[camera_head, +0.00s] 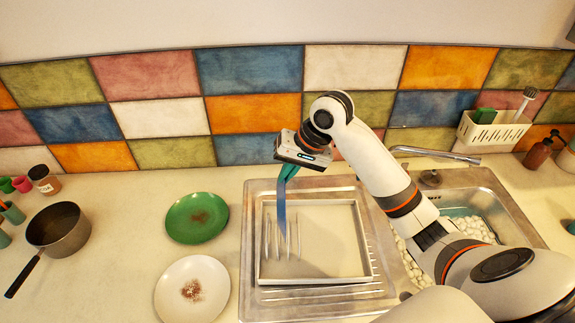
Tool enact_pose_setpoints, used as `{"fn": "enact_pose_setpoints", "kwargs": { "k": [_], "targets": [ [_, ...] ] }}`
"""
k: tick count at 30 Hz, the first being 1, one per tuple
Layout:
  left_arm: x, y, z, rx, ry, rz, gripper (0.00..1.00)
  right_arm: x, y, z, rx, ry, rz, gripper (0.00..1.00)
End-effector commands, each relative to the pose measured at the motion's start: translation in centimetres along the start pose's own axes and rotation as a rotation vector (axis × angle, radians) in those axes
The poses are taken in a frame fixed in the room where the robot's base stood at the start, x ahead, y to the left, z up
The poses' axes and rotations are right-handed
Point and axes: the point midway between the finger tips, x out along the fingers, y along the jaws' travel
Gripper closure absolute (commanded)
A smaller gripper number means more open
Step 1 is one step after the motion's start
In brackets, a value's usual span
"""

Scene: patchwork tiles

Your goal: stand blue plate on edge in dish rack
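The blue plate (282,208) is seen nearly edge-on as a narrow upright blue strip. My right gripper (288,173) is above it with its teal fingers pointing down, and it looks shut on the plate's upper edge. The dish rack (362,243) is a pale square tray with several thin upright prongs, standing on the metal drainboard. The plate's lower edge reaches down among the prongs; I cannot tell whether it touches the rack floor. My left gripper is not in view.
A green plate (197,215) and a white plate (210,286), both with brown stains, lie left of the drainboard. A pan (58,230) sits farther left. The sink (470,215) with a faucet (435,153) is to the right, partly behind my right arm.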

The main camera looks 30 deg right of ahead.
Motion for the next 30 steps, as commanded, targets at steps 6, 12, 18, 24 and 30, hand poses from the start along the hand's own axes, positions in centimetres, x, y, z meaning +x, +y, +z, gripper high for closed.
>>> {"fn": "enact_pose_setpoints", "kwargs": {
  "k": [6, 12, 18, 24, 30],
  "targets": [
    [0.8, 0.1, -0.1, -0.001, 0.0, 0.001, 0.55, 1.6, -0.7, -0.2, 0.0, -0.002, 0.0, 1.0],
    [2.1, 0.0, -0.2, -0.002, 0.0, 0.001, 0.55, 2.8, -1.2, -0.3, -0.002, -0.003, 0.001, 1.0],
    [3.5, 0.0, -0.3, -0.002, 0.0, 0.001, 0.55, 3.7, -1.6, -0.4, -0.002, -0.003, -0.001, 1.0],
    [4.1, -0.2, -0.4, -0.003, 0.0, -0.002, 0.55, 4.3, -2.0, -0.5, -0.001, -0.001, -0.003, 1.0],
    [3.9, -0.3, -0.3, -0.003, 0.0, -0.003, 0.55, 5.5, -2.5, -0.7, -0.001, 0.0, -0.001, 1.0]
  ]
}}
